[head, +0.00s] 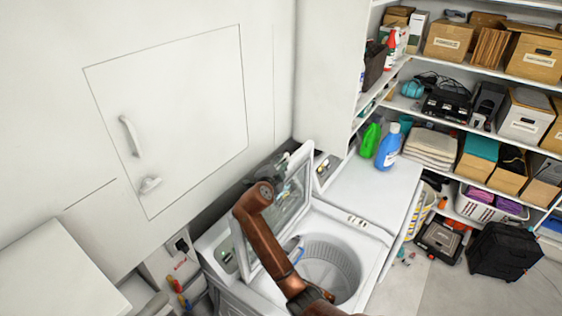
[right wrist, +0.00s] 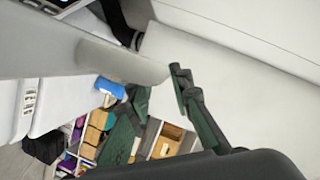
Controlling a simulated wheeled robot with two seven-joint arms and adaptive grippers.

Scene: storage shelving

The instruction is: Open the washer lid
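The white washer (head: 366,232) stands below the wall in the head view, with its round drum (head: 330,268) exposed. Its lid (head: 296,192), a white frame with a clear pane, is raised and steeply tilted. My right arm rises in front of the lid. My right gripper (head: 284,163) is at the lid's upper part and mostly hidden behind it. In the right wrist view the fingers of the right gripper (right wrist: 158,95) are apart. A pale rounded panel edge (right wrist: 130,65), apparently the lid, reaches close to them; contact is unclear. My left gripper is out of view.
A green bottle (head: 370,140) and a blue bottle (head: 388,147) stand on the white top right of the washer. Shelves (head: 470,72) with boxes fill the right. A wall cabinet door (head: 175,110) is at left. A black crate (head: 503,252) sits on the floor.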

